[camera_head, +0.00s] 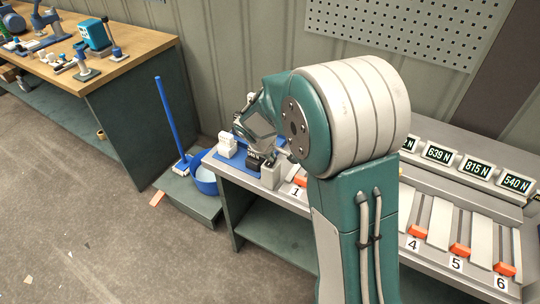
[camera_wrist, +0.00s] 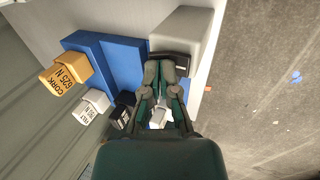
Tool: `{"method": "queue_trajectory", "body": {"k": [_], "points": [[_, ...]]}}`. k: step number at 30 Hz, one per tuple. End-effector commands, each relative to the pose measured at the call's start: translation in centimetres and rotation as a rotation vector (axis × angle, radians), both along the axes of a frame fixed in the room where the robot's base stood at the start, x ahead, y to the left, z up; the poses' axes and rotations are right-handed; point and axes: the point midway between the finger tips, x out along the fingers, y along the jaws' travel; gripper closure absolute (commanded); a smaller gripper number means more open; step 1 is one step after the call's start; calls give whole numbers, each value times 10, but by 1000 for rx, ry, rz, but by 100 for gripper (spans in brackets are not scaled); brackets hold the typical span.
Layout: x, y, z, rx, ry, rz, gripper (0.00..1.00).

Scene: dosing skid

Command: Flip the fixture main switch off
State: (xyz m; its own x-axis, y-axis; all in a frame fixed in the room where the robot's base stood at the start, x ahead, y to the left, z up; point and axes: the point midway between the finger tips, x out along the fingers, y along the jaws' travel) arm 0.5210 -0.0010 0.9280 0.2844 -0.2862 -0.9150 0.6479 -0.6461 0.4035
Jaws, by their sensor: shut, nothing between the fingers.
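A grey box (camera_wrist: 184,32) stands at the end of the blue mat in the wrist view. A dark plate (camera_wrist: 183,62) with a small light mark is on its near face and may be the main switch. My gripper (camera_wrist: 166,68) is shut and empty, with its fingertips over the left part of this plate. I cannot tell whether they touch it. The fingers hide part of the plate, and the switch position cannot be read. In the head view the grey box (camera_head: 270,175) stands at the left end of the bench, just below my gripper, which my arm partly hides.
On the blue mat (camera_wrist: 110,55) stand a yellow cork block (camera_wrist: 66,74), a white felt block (camera_wrist: 91,106) and a black block (camera_wrist: 123,109). Numbered stations with orange pieces (camera_head: 459,250) and force displays (camera_head: 476,168) run right. A blue bucket (camera_head: 205,180) stands left.

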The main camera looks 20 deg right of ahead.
Motion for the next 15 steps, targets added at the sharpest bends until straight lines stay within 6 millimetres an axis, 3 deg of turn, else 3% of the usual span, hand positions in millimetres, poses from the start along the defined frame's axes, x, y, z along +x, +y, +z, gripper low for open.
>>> {"method": "queue_trajectory", "body": {"k": [15], "points": [[-1, -2, -7, 43, 57, -3, 100]]}}
